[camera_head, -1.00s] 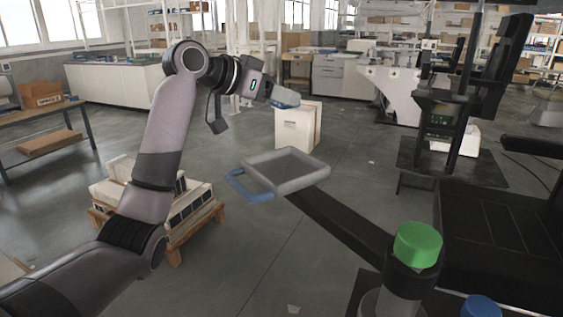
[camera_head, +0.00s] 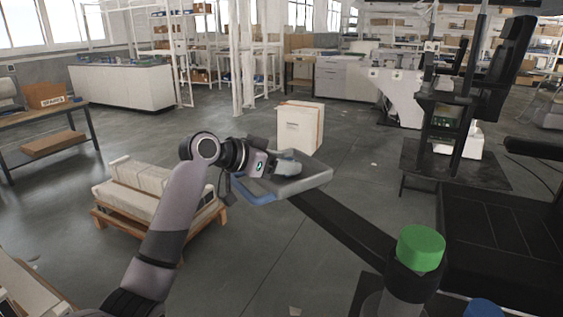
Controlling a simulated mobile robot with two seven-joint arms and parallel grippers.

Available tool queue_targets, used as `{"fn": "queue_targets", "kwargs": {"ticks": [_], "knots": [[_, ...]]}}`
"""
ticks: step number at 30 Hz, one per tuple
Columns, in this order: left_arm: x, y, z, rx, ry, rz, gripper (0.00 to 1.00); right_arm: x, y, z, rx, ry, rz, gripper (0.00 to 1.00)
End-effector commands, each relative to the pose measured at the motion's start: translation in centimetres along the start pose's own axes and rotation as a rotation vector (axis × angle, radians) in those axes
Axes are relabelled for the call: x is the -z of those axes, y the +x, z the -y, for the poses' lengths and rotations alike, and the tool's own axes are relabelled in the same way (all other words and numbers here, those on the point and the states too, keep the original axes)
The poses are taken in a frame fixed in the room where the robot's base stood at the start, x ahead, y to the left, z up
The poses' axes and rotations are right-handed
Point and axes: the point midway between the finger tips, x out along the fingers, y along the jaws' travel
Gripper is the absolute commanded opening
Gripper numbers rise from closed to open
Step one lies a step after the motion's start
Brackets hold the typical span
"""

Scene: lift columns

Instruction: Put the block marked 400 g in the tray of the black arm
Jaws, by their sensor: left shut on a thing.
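The black arm (camera_head: 343,229) reaches from the lower right toward the middle and bears a shallow grey tray (camera_head: 312,182) with a blue handle (camera_head: 256,199) at its front left. My left gripper (camera_head: 283,163) is over the tray, low above it or at its floor; I cannot tell whether they touch. It is shut on a small grey-blue piece (camera_head: 289,168), mostly hidden by the fingers. No marking on this piece can be read. My right gripper is not in view.
A white carton (camera_head: 300,125) stands on the floor behind the tray. A pallet of pale blocks (camera_head: 140,187) is at the left. Open floor lies between.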

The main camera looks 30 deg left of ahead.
Motion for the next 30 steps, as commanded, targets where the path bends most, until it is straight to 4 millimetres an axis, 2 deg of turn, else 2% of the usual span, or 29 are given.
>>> {"fn": "queue_targets", "kwargs": {"ticks": [8,9,10,11,20,23,26,30], "knots": [[0.0,0.0,0.0,0.001,0.001,-0.003,0.06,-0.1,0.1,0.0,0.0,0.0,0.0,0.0],[-0.1,0.1,0.0,0.0,0.001,0.001,0.66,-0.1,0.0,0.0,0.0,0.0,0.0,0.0],[-0.1,0.0,0.0,0.0,0.001,0.001,0.76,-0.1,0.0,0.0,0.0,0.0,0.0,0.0],[-0.1,0.0,0.0,0.0,0.001,0.001,0.79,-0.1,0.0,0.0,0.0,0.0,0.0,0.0],[0.1,0.0,0.0,0.0,0.001,0.0,0.79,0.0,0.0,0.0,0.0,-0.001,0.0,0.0],[0.1,-0.6,0.1,0.002,0.002,0.0,0.79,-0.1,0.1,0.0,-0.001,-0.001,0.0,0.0],[0.0,-2.0,0.2,0.004,0.002,-0.001,0.79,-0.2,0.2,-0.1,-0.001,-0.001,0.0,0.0],[0.0,-4.9,0.2,0.006,0.004,-0.001,0.79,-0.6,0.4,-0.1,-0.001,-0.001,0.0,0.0]]}}
